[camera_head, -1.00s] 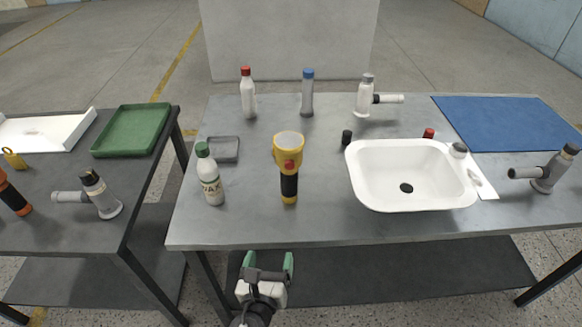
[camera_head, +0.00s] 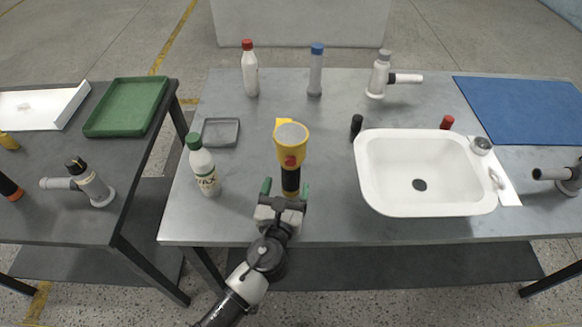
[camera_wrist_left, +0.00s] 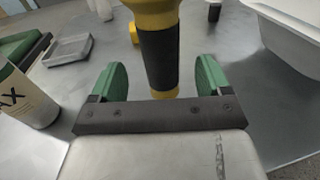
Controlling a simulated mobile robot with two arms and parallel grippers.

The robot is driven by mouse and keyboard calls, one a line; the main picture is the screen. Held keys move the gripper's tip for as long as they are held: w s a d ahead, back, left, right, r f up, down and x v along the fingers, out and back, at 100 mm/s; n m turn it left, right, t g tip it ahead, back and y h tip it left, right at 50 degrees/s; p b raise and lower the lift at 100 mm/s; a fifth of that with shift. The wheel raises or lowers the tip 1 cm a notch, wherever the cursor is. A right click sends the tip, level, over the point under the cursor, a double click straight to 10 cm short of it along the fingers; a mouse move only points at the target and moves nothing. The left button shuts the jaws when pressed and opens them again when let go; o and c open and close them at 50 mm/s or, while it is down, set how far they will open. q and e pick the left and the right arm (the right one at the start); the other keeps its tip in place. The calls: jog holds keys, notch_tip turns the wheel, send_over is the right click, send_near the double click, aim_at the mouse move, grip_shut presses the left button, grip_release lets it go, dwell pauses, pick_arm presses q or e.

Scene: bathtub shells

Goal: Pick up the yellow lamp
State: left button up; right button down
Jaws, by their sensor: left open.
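The yellow lamp (camera_head: 290,143) stands upright on the metal table. It has a yellow head with a red button and a black handle. My left gripper (camera_head: 285,188) is open at the table's front side, with its green fingertips at either side of the lower handle in the head view. In the left wrist view the lamp's black handle (camera_wrist_left: 160,60) rises just beyond and between the two green fingers of the gripper (camera_wrist_left: 160,82), with visible gaps on both sides. My right gripper is not in view.
A white bottle with a green cap (camera_head: 203,166) stands left of the lamp. A small grey tray (camera_head: 236,134) lies behind it. A white basin (camera_head: 370,190) is to the right. Bottles with red (camera_head: 250,70) and blue (camera_head: 316,72) caps stand at the back.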

aim_at(289, 179)
pick_arm(q)
jog(key=w, duration=0.3)
jog(key=shift+w+d+r, duration=0.25)
jog(key=shift+w+d, duration=0.25)
jog(key=shift+w, duration=0.4)
jog(key=c, duration=1.1)
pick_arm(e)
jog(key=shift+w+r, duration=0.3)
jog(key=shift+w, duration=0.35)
pick_arm(q)
jog(key=shift+r+p, duration=0.1)
jog(key=shift+p, duration=0.2)
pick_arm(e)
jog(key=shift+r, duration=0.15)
